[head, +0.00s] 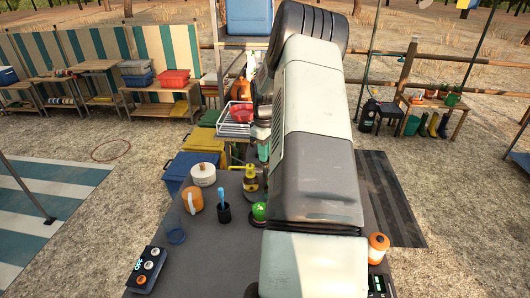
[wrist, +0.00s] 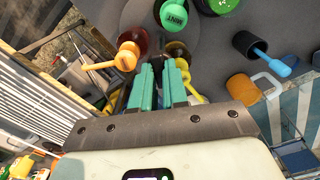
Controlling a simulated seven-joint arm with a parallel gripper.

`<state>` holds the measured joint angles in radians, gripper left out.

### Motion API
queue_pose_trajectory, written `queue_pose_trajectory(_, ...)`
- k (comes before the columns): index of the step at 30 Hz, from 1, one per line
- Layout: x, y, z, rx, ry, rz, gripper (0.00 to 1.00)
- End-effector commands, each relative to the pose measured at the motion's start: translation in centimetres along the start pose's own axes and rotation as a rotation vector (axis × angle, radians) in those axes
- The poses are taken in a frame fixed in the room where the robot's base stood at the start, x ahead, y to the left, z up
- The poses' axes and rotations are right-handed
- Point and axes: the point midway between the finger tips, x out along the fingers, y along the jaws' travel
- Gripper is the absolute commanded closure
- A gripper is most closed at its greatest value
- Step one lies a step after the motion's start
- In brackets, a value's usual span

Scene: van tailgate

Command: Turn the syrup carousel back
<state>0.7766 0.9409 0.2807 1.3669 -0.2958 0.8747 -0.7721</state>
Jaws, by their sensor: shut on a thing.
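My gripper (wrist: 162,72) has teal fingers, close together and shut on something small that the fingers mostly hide. In the head view its teal fingers (head: 263,151) show beside my arm. The syrup bottles crowd around the fingertips: a dark red bottle (wrist: 139,42) with an orange spouted top, a green-topped bottle (wrist: 173,18) marked MINT, and a yellow-topped one (wrist: 190,92) just right of the fingers. In the head view an amber bottle with a yellow top (head: 250,184) and a green-topped bottle (head: 259,212) show. My arm hides the rest of the carousel.
On the grey table (head: 215,258) stand a dark cup with a blue-handled tool (head: 223,212), an orange mug (head: 192,200), a white lidded pot (head: 203,174) and a button box (head: 147,267). An orange canister (head: 378,248) stands right of my arm.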

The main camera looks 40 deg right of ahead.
Motion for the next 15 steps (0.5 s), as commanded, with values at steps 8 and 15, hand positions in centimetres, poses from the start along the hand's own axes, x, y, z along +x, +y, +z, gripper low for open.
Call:
queue_pose_trajectory(8,-0.06,0.04,0.06,-0.218,-0.001,0.000,1.00)
queue_pose_trajectory(15,-0.06,0.01,0.03,-0.340,0.000,0.000,1.00)
